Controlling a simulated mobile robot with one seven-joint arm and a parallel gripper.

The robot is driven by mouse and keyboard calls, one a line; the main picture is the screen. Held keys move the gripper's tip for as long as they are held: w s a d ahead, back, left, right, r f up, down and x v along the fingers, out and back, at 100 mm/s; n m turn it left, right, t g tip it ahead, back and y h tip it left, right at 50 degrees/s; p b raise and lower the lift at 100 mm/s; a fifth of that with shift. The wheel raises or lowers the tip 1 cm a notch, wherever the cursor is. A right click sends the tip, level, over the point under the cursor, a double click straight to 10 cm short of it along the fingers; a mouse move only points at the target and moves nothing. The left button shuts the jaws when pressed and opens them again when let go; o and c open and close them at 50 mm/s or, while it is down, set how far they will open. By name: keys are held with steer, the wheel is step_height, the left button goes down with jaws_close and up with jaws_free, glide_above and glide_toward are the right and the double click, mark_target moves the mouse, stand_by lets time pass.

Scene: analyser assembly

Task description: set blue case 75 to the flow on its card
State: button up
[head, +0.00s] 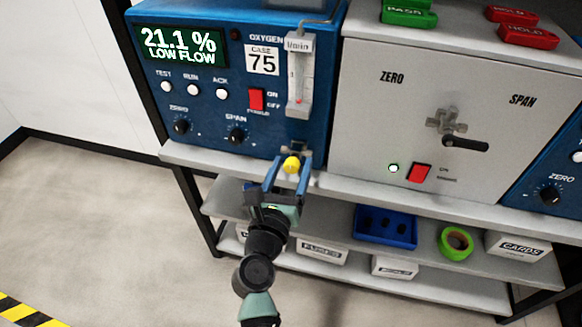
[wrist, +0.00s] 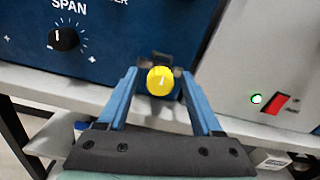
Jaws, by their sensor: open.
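Blue case 75 (head: 215,105) stands on the upper shelf at the left. Its display (head: 180,45) reads 21.1 % and LOW FLOW. A clear flow tube (head: 299,75) is on its right side, with a small red mark low in it. A yellow knob (head: 291,165) sits below the tube at the case's lower front; it also shows in the wrist view (wrist: 160,81). My gripper (head: 288,163) is open, with one blue finger on each side of the knob. I cannot tell whether the fingers touch it. I see no readable card for the flow.
A grey case (head: 440,110) with a black lever (head: 466,144) and a red switch stands close to the right. The shelf edge (head: 400,192) runs below. Lower shelves hold a blue tray (head: 385,243), green tape (head: 455,242) and white boxes.

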jaws_close()
stand_by(0.3)
steer(key=shift+r+n+p, duration=0.1)
steer(key=shift+n+p, duration=0.2)
steer(key=shift+p, duration=0.05)
